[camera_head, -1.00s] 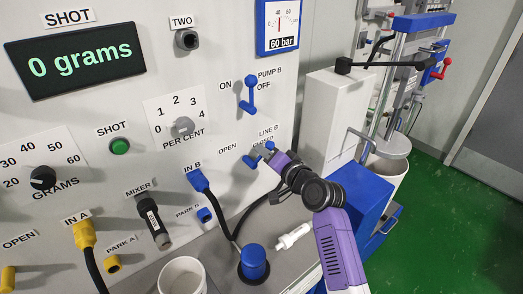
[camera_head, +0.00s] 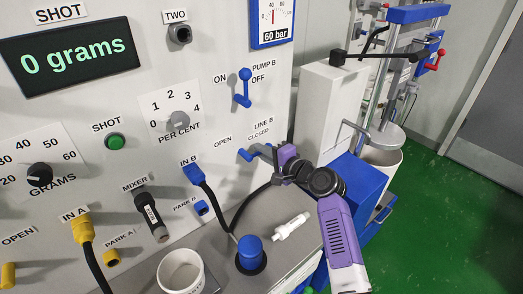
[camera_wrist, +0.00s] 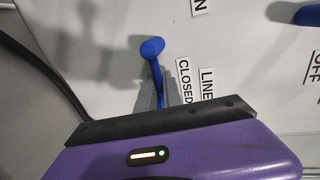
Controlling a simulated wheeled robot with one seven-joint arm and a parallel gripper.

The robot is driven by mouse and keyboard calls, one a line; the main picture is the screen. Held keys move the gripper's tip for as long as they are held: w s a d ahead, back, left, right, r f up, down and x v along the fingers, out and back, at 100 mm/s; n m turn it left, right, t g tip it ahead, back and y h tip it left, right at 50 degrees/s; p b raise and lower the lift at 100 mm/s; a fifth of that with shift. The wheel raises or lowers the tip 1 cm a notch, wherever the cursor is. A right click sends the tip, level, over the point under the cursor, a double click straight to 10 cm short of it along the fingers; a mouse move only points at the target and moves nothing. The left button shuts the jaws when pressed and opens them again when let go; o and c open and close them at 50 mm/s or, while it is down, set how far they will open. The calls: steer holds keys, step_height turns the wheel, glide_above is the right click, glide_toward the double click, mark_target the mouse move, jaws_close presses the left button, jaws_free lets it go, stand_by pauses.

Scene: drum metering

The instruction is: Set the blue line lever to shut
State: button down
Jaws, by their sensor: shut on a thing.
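The blue line lever (camera_head: 245,155) sits on the panel under the labels OPEN and LINE B CLOSED. Its knob points left, to the OPEN side. The lever also shows in the wrist view (camera_wrist: 154,62), with its blue knob and stem in clear sight. My gripper (camera_head: 263,151) reaches in from the right and is shut on the lever near its base. Its grey fingers (camera_wrist: 150,97) show beside the stem in the wrist view. The lever's base is hidden behind the fingers and my purple wrist.
The blue PUMP B lever (camera_head: 243,88) is above. The IN B plug (camera_head: 193,174) and its black hose are at the left. A white fitting (camera_head: 291,226) and a blue-capped post (camera_head: 249,251) are on the ledge below. A white cabinet (camera_head: 327,110) stands right of the panel.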

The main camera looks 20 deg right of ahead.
steer(key=shift+w+d+r, duration=0.1)
steer(key=shift+d+r, duration=0.15)
steer(key=shift+d, duration=0.6)
steer(key=c, duration=1.5)
jaws_free()
steer(key=shift+w+f, duration=0.1)
steer(key=shift+f, duration=0.1)
steer(key=shift+a, duration=0.15)
steer(key=v, duration=0.8)
steer(key=shift+b, duration=0.45)
steer(key=shift+a, duration=0.1)
